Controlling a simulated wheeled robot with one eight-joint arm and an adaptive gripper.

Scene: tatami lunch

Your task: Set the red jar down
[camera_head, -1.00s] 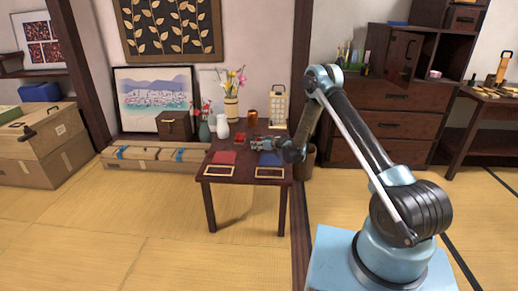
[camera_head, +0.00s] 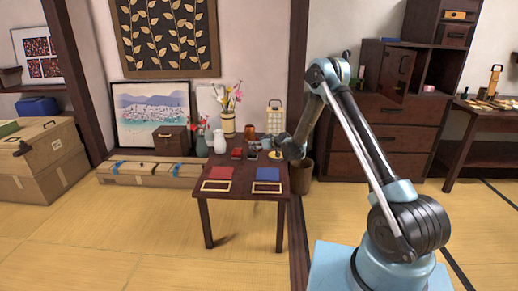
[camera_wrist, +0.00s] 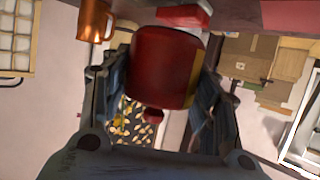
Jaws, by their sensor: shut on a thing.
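The red jar (camera_wrist: 165,65), with a dark red lid knob, fills the middle of the wrist view. My gripper (camera_wrist: 160,105) is shut on it, one finger on each side. The wrist picture is upside down, so the jar looks about upright. In the head view my gripper (camera_head: 262,147) is over the back right of the low dark table (camera_head: 240,195). The jar is hard to make out there. Whether its base touches the table I cannot tell.
Red (camera_head: 219,174) and blue (camera_head: 268,174) cloths lie in front.

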